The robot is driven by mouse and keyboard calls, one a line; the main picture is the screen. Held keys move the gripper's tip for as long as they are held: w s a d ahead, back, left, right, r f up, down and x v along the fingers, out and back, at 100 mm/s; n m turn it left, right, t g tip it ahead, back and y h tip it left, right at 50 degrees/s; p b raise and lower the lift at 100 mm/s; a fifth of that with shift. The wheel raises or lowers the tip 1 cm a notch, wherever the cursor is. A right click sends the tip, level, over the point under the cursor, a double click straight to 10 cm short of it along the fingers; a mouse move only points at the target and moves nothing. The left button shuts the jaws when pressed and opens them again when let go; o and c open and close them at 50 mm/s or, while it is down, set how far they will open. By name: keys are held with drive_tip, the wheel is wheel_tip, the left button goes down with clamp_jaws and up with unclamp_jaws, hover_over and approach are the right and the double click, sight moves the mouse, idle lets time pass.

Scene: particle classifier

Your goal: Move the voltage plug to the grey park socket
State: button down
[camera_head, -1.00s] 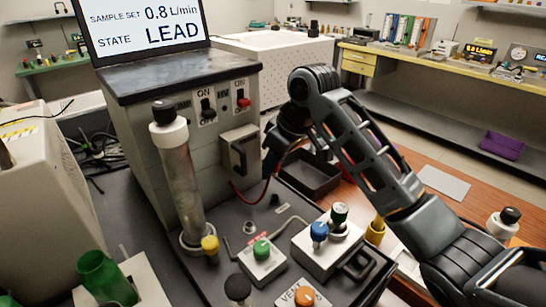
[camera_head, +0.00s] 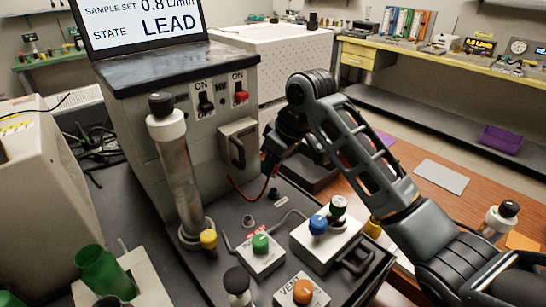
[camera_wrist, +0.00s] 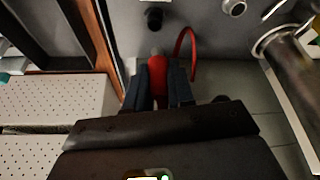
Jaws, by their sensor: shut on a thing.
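The red voltage plug (camera_wrist: 158,74) is between the fingers of my gripper (camera_wrist: 158,92) in the wrist view, and the gripper is shut on it. A red cable (camera_wrist: 193,52) loops from it. A grey ringed socket (camera_wrist: 233,7), which looks like the park socket, lies up and to the right of the plug. A black socket (camera_wrist: 154,17) lies straight above the plug in that view. In the head view, my gripper (camera_head: 268,160) is beside the classifier's front, above the deck. The plug itself is mostly hidden there.
The classifier box (camera_head: 140,110) and upright tube (camera_head: 182,175) stand left of my gripper. Boxes with the green knob (camera_head: 260,243), blue knob (camera_head: 318,225) and orange knob (camera_head: 303,291) are in front. A handle (camera_head: 238,150) juts from the classifier near my gripper.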

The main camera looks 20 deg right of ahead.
drive_tip(key=shift+f+b, duration=0.5)
drive_tip(key=shift+f, duration=1.1)
drive_tip(key=shift+p, duration=1.15)
idle(0.4)
drive_tip(key=shift+f, duration=1.2)
idle(0.3)
drive_tip(key=c, duration=0.9)
unclamp_jaws()
drive_tip(key=shift+r, duration=0.1)
drive_tip(key=shift+b+v, duration=0.4)
drive_tip(key=shift+v, duration=3.4)
